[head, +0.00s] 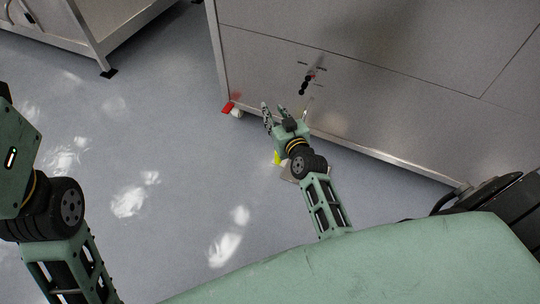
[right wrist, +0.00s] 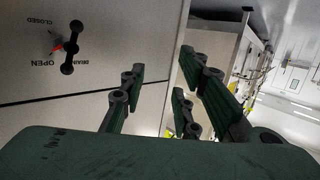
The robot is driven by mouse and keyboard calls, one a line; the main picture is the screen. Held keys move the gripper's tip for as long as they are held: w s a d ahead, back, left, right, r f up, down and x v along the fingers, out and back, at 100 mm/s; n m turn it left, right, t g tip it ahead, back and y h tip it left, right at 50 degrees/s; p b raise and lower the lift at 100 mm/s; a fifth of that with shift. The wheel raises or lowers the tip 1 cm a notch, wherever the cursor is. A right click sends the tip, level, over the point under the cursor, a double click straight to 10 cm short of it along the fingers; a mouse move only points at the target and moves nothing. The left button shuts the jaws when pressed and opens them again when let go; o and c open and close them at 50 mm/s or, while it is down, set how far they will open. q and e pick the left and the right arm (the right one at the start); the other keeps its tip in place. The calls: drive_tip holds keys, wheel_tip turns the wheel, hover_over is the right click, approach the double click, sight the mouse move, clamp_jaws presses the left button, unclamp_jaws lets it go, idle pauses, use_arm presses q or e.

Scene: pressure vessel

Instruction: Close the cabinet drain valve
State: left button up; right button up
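The drain valve has a black handle with rounded ends (head: 304,86) on the front of the metal cabinet (head: 340,70). In the right wrist view the handle (right wrist: 72,47) is at the upper left, beside the printed words CLOSED, OPEN and DRAIN. A small red pointer (right wrist: 57,47) sits next to it; I cannot tell exactly which word it marks. My right gripper (head: 284,109) is low in front of the cabinet, below and left of the handle and apart from it. Its fingers (right wrist: 163,88) are spread and empty. My left arm shows at the left edge, but its fingers are out of frame.
A red piece (head: 228,107) and a white foot are at the cabinet's lower left corner. A small yellow item (head: 277,158) shows beside my right wrist. Another metal bench (head: 90,30) stands at the upper left. The grey floor between is clear.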

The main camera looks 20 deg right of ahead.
drive_tip(key=s+a+f+n+g+y, duration=0.2)
drive_tip(key=s+a+g, duration=0.3)
drive_tip(key=s, duration=0.6)
drive_tip(key=shift+s+a+f+n+y+p, duration=0.2)
drive_tip(key=shift+a+f+n+y+p, duration=0.25)
drive_tip(key=shift+a+f, duration=0.5)
